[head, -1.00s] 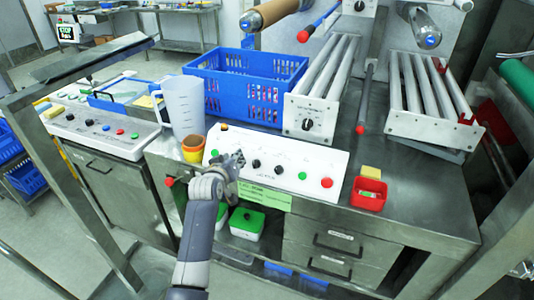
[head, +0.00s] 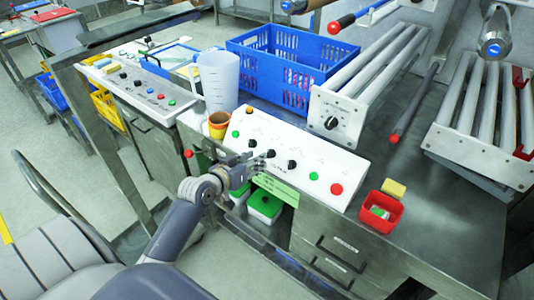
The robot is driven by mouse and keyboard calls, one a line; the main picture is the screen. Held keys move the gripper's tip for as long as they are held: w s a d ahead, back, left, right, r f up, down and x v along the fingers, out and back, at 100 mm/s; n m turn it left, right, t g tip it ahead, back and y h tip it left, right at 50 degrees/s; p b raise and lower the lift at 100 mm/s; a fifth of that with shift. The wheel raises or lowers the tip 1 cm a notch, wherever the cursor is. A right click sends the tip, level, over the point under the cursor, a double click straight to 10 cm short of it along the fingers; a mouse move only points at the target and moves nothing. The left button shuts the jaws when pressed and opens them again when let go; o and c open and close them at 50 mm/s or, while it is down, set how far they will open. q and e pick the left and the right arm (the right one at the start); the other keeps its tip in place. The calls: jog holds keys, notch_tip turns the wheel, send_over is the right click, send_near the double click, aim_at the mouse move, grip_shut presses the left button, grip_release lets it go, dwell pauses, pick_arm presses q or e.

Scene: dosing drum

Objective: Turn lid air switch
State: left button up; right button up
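The white control panel (head: 296,172) slopes along the front of the steel bench in the head view. Black switch knobs stand in its middle (head: 270,153), between green buttons and a red button (head: 336,188). The switch labels are too small to read, so I cannot tell which is the lid air switch. My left gripper (head: 260,167) is at the panel's front edge, just below the black knobs. Its fingers are small and overlap the panel; I cannot tell whether they touch it or how far they are open. My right gripper is not in view.
A clear measuring jug (head: 217,82) and an orange cup (head: 218,126) stand left of the panel. A blue crate (head: 262,62) and a roller unit (head: 345,105) are behind it. A red bin (head: 381,212) sits to the right.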

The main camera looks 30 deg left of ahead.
aim_at(268, 154)
pick_arm(q)
jog(key=x, duration=0.6)
jog(key=shift+w+d, duration=0.1)
jog(key=shift+d, duration=0.05)
jog(key=shift+w+f+p, duration=0.25)
jog(key=shift+w+p, duration=0.05)
jog(key=shift+w, duration=0.15)
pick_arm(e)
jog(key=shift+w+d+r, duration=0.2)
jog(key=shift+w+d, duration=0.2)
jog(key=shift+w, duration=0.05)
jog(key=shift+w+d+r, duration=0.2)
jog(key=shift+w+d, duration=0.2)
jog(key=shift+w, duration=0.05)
